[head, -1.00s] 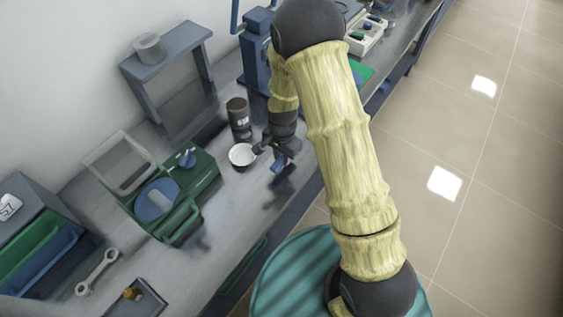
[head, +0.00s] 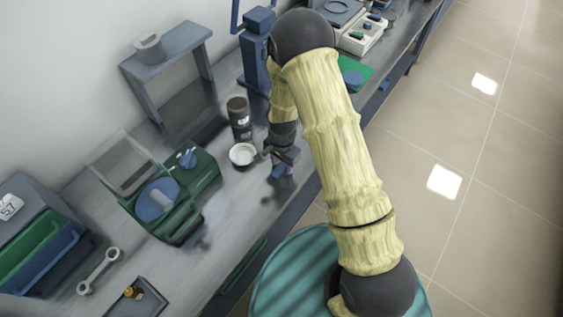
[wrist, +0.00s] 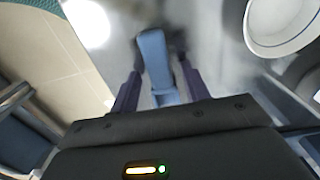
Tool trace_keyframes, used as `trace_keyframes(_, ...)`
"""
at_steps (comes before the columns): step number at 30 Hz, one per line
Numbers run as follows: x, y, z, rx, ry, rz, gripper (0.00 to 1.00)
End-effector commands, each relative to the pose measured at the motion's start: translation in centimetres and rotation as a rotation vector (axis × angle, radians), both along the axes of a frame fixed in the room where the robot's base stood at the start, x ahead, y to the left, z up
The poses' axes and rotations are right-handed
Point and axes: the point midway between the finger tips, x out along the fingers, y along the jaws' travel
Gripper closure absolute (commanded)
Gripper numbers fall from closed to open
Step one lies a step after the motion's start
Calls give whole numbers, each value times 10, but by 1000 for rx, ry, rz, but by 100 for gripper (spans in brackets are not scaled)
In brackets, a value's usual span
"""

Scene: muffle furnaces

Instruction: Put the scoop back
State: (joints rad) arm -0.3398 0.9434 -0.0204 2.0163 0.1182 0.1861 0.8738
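My gripper (wrist: 158,75) is low over the bench, to the right of a round white dish (head: 243,155). In the wrist view its two dark fingers stand either side of a blue, handle-like piece (wrist: 158,62). Whether they press on it is not clear. The blue piece also shows just under my gripper in the head view (head: 281,171). It may be part of the scoop or of its rest; I cannot tell which. No scoop bowl shows clearly. The dish's rim (wrist: 254,45) shows at the upper right of the wrist view.
A dark jar (head: 239,118) stands just behind the dish. A wrench (head: 100,270) lies front left. The bench edge drops to floor on the right.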

Motion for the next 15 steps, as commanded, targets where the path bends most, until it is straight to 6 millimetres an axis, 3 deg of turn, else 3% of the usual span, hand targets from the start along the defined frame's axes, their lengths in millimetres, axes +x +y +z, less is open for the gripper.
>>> trace_keyframes(10,0,0,5,0,-1,0,54)
trace_keyframes(15,1,0,21,1,-3,1,54)
